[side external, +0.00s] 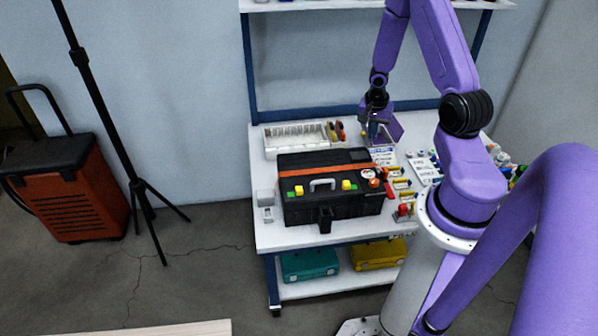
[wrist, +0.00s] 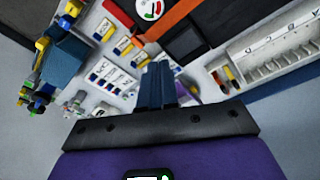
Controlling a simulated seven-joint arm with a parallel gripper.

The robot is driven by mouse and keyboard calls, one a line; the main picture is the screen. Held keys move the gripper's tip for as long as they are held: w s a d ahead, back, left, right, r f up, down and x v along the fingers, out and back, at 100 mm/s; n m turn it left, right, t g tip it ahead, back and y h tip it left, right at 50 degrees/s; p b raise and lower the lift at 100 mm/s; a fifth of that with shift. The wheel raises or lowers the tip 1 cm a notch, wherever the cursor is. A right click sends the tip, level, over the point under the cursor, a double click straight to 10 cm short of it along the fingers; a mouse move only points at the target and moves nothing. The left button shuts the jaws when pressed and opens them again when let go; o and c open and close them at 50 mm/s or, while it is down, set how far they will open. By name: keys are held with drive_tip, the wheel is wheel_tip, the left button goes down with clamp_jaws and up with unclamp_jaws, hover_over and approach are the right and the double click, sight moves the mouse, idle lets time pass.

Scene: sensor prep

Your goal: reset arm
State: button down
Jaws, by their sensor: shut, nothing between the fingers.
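My gripper (side external: 374,130) hangs at the end of the purple arm over the back right part of the white workbench (side external: 262,226), to the right of the black case. In the wrist view my gripper (wrist: 158,72) shows its two dark blue fingers together, shut with nothing between them. The black case (side external: 329,209) with an orange stripe lies flat on the bench. Part of its top also shows at the upper edge of the wrist view.
A white compartment tray (side external: 270,152) stands behind the case. Yellow and red parts and white labelled cards lie right of the case. A shelf runs above the bench. A teal case (side external: 309,264) and a yellow case (side external: 378,254) sit below. A tripod (side external: 141,188) stands left.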

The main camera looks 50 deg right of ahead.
drive_tip(key=w+a+r+n+t, duration=0.1)
drive_tip(key=a+r+n, duration=0.4)
drive_tip(key=a, duration=0.3)
drive_tip(key=w+a+r+n, duration=0.1)
drive_tip(key=a+r+n, duration=0.3)
drive_tip(key=a, duration=0.3)
drive_tip(key=w+a+r+n+t, duration=0.1)
drive_tip(key=w+a+r+n, duration=0.1)
drive_tip(key=a+r+n, duration=0.45)
drive_tip(key=s+a+r+n+g+y, duration=0.1)
drive_tip(key=s+a+r+n, duration=0.2)
drive_tip(key=s+a+n, duration=0.3)
drive_tip(key=s+a+r+n+y, duration=0.1)
drive_tip(key=s+a+r+n, duration=0.2)
drive_tip(key=s, duration=0.9)
drive_tip(key=a+n, duration=0.3)
drive_tip(key=a, duration=0.2)
drive_tip(key=shift+s+a+g, duration=0.15)
drive_tip(key=shift+s+g, duration=0.25)
drive_tip(key=shift+n, duration=0.25)
